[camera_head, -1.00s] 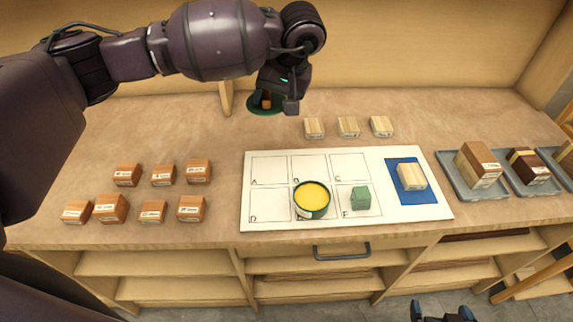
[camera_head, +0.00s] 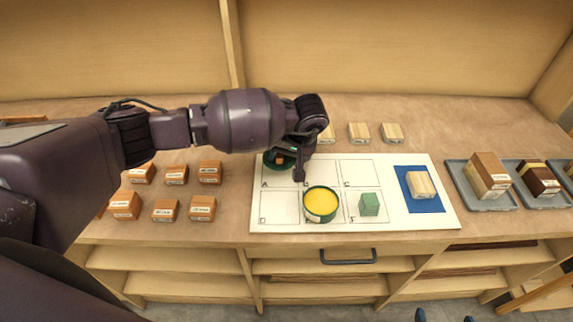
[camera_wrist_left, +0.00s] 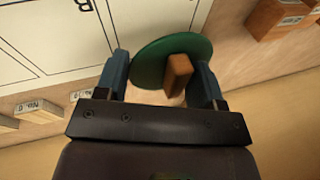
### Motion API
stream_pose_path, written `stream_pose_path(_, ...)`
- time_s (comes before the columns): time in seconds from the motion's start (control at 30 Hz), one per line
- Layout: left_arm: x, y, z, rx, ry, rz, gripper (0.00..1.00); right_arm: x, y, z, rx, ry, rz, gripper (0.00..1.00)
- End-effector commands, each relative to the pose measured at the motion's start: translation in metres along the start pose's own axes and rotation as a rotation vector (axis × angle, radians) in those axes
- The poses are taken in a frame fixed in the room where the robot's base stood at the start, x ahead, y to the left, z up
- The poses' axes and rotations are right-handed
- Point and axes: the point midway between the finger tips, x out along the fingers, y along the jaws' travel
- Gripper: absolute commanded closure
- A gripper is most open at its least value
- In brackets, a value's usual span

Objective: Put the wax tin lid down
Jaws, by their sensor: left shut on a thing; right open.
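The wax tin lid is a green disc (camera_head: 270,163) with a wooden knob, also seen in the left wrist view (camera_wrist_left: 150,65). My left gripper (camera_head: 289,163) is shut on it, with one blue finger on either side in the left wrist view (camera_wrist_left: 162,70). The lid is over or at cell A of the white lettered sheet (camera_head: 385,212); I cannot tell whether it touches. The open wax tin (camera_head: 321,203), green with yellow wax, stands in the lower middle cell. My right gripper (camera_head: 446,317) barely shows at the bottom edge, open and empty.
A green block (camera_head: 369,204) stands in cell F. A pale block lies on a blue patch (camera_head: 425,203). Orange-brown labelled blocks (camera_head: 175,174) stand left of the sheet, pale blocks (camera_head: 359,131) behind it. Grey trays (camera_head: 487,202) with blocks are at right. The upper middle and right cells look mostly clear.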

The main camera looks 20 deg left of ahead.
Motion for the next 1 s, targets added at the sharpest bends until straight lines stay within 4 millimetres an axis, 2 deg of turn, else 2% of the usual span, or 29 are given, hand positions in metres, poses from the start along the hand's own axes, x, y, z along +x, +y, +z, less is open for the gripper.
stream_pose_path(0.3, 0.035, 0.012, 0.006, 0.001, -0.002, -0.001, 0.6, -0.002, 0.001, -0.003, -0.002, 0.001, 0.0, 0.0)
stream_pose_path(1.0, 0.048, 0.015, 0.007, 0.0, 0.0, -0.001, 0.6, 0.006, -0.001, 0.002, -0.003, 0.01, -0.001, 0.0)
